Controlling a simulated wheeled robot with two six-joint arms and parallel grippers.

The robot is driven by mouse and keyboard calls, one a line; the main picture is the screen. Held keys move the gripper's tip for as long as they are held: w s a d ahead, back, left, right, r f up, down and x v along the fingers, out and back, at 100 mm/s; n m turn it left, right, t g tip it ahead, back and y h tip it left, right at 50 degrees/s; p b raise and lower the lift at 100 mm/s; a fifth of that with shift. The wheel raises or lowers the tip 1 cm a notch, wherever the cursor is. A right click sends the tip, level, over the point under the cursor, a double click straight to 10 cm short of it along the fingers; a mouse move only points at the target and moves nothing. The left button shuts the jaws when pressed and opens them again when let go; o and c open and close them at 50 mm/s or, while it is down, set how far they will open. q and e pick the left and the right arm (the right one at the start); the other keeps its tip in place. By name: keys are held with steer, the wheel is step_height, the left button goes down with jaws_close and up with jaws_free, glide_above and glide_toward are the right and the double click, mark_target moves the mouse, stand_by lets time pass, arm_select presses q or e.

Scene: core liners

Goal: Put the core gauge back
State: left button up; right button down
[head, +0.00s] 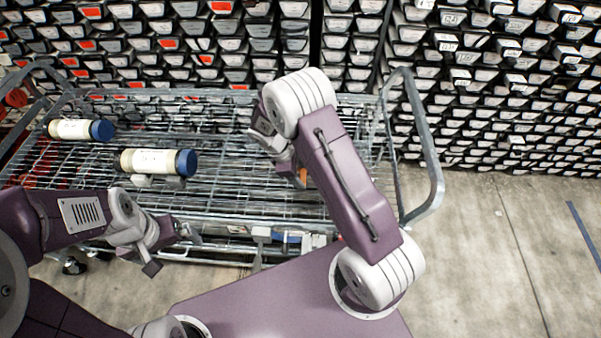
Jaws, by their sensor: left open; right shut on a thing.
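My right gripper (272,140) is over the right half of the wire cart, with my arm covering much of it. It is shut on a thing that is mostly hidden. A small orange part (303,178) shows just below the gripper, and I cannot tell whether it belongs to the held thing. I cannot make out the core gauge clearly. My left gripper (173,251) is open and empty at the cart's front edge, below the two core liners. One liner (155,162), cream with a blue cap, lies on the cart; another (77,129) lies further back left.
The wire cart (235,205) has raised end handles, the right one (430,165) close to my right arm. Small blue and white items (288,237) sit at its front edge. Racks of core trays (490,80) stand behind. The concrete floor (490,260) at right is clear.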

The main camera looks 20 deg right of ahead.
steer(key=shift+f, duration=0.15)
steer(key=shift+c, duration=1.6)
jaws_free()
steer(key=s+v, duration=0.1)
steer(key=v, duration=1.1)
steer(key=s+d+m+t+y, duration=0.1)
steer(key=s+m+y, duration=0.3)
steer(key=s+m, duration=0.9)
steer(key=shift+s+d+r+t+y, duration=0.35)
steer(key=shift+s+d, duration=0.2)
steer(key=shift+s, duration=0.2)
